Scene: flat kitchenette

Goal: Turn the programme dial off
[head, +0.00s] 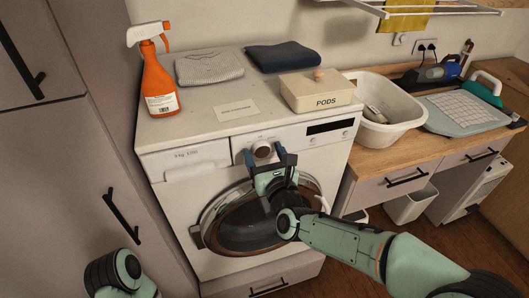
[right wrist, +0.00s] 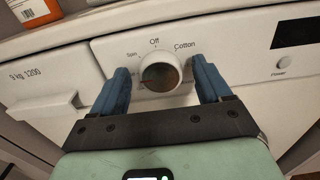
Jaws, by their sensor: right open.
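The programme dial (head: 262,150) is a round silver-white knob on the front panel of the white washing machine (head: 170,213). In the right wrist view the dial (right wrist: 158,73) has "Off" printed above it, "Spin" at upper left and "Cotton" at upper right. My right gripper (head: 267,158) is open, with one blue finger on each side of the dial. In the right wrist view gaps show between the fingers and the knob. My left gripper is not in view; only part of my left arm shows at lower left.
On the machine top are an orange spray bottle (head: 158,80), folded cloths (head: 209,67), a label card (head: 237,109) and a PODS box (head: 318,92). The detergent drawer (head: 195,170) is left of the dial, a dark display (head: 325,127) right. A white basin (head: 388,127) stands on the counter.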

